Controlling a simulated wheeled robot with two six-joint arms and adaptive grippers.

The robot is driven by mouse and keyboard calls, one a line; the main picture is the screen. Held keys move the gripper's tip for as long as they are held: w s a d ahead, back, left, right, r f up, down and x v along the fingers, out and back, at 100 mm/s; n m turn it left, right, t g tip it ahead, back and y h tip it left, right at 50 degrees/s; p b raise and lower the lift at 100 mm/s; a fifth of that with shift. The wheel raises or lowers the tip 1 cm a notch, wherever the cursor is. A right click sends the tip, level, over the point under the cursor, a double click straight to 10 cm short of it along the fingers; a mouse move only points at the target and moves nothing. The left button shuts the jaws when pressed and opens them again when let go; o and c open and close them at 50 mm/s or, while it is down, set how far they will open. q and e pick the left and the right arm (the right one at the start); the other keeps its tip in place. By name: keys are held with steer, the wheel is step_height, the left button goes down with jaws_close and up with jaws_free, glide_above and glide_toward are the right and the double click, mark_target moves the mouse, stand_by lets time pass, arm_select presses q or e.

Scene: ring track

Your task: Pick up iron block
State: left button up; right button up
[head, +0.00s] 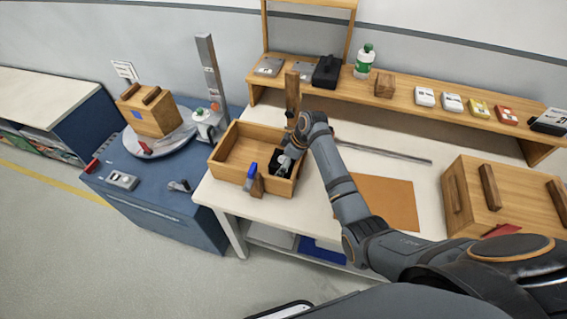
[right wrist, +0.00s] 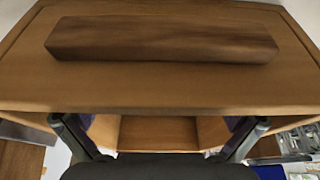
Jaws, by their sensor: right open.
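I cannot clearly pick out an iron block in either view. My right gripper (head: 267,171) is at the near right corner of an open wooden bin (head: 229,172), low by its rim. Its fingers are apart, and the right wrist view shows them spread (right wrist: 158,134) with nothing visible gripped between them. A wooden panel with a dark brown bar (right wrist: 160,39) fills the upper part of that view. A brown wooden piece (head: 257,187) is at the bin's front wall, beside the gripper. The gripper and its wrist hide part of the bin's inside. My left gripper is not in view.
A shelf (head: 440,88) behind holds grey plates (head: 268,66), a black object (head: 327,71), a green-white bottle (head: 364,61) and small boxes. A large wooden box (head: 505,197) stands right. A metal rod (head: 385,151) and brown mat (head: 378,203) lie between.

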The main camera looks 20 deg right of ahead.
steer(key=c, duration=1.7)
steer(key=shift+r, duration=0.15)
steer(key=shift+c, duration=0.3)
steer(key=shift+w+r+b, duration=0.15)
steer(key=shift+r+b, duration=0.2)
steer(key=shift+r, duration=0.1)
steer(key=shift+w+a, duration=0.15)
steer(key=shift+a, duration=0.15)
steer(key=w+a+b, duration=0.1)
steer(key=a, duration=0.1)
steer(key=w+a+b, duration=0.1)
steer(key=w+a, duration=0.1)
steer(key=w+a+b, duration=0.1)
steer(key=a, duration=0.1)
steer(key=shift+w+a+r, duration=0.1)
steer(key=shift+w+a, duration=0.05)
step_height(320, 180, up, 14)
steer(key=b, duration=0.1)
